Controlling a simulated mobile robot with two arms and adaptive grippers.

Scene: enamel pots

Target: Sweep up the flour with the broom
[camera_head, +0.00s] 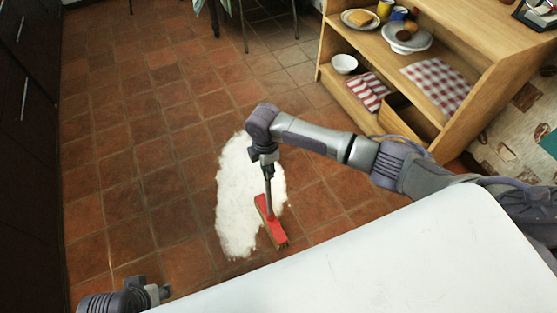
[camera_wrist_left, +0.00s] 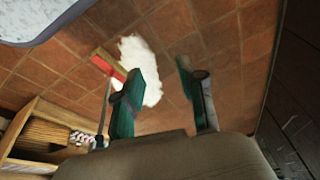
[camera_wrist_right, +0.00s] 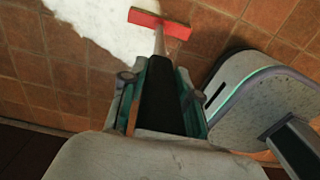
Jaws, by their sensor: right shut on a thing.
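A white patch of flour (camera_head: 237,200) lies on the brown tiled floor. The broom (camera_head: 270,224) has a red head with bristles, which stands at the right edge of the flour. My right gripper (camera_head: 266,160) is shut on the broom's handle above the flour. In the right wrist view the dark handle runs between the fingers of my right gripper (camera_wrist_right: 160,95) to the red head (camera_wrist_right: 160,24) beside the flour (camera_wrist_right: 100,25). My left gripper (camera_wrist_left: 163,98) is open and empty, with its fingers apart; the flour (camera_wrist_left: 140,70) shows beyond it.
A wooden shelf unit (camera_head: 470,110) with plates, a bowl and checked cloths stands at the right. Dark cabinets (camera_head: 28,140) line the left. Table legs (camera_head: 243,25) are at the back. The floor left of the flour is clear.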

